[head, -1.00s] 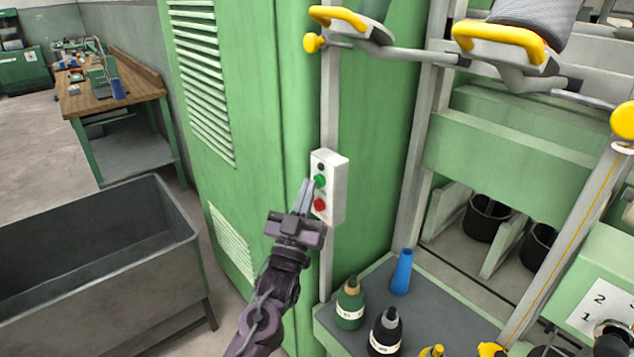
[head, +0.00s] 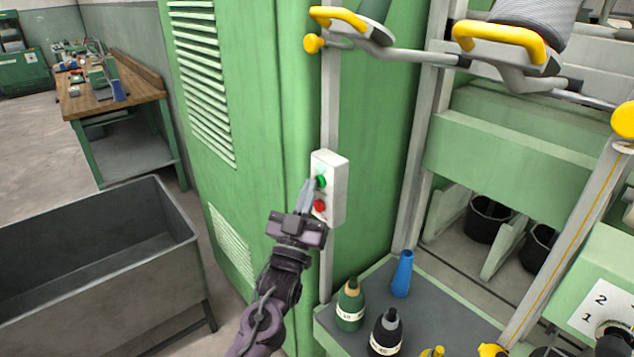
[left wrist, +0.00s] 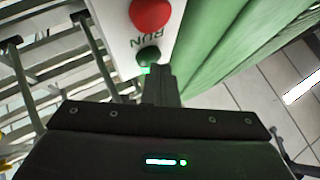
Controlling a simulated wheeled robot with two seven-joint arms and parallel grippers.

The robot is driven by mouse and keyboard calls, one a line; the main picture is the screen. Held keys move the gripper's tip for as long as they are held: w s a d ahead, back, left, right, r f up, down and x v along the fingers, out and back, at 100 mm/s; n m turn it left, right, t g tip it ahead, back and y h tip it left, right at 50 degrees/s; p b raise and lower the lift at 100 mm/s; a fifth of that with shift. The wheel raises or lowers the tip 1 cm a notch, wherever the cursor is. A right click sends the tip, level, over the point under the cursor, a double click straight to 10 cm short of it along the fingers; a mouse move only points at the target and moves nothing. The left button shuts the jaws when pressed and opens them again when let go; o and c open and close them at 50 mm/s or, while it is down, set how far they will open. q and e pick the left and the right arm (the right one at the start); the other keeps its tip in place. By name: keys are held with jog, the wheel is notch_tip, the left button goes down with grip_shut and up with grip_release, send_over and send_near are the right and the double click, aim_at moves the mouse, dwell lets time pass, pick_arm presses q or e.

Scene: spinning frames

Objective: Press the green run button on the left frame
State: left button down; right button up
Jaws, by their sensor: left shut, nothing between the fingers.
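The white control box (head: 336,190) is fixed on the grey post of the left frame. It carries the green run button (head: 321,181) above a red button (head: 319,206). My left gripper (head: 311,184) is shut and empty, with its fingertips at the green button from the lower left. In the left wrist view, the green button (left wrist: 149,55) lies right at the fingertips (left wrist: 160,72), beside the word RUN and the red button (left wrist: 151,12). The fingers seem to touch the green button, but the contact point is partly hidden. My right gripper is not in view.
A green cabinet (head: 262,120) stands behind the box. A grey metal bin (head: 110,275) stands at left. Yellow-handled arms (head: 500,40) hang above right.

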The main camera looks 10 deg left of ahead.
pick_arm(q)
jog(key=shift+s+a, duration=0.4)
jog(key=shift+s, duration=0.2)
jog(key=s+a+p, duration=0.1)
jog(key=s, duration=0.1)
jog(key=s+a+p, duration=0.1)
jog(key=s+a, duration=0.1)
dwell(0.3)
dwell(0.4)
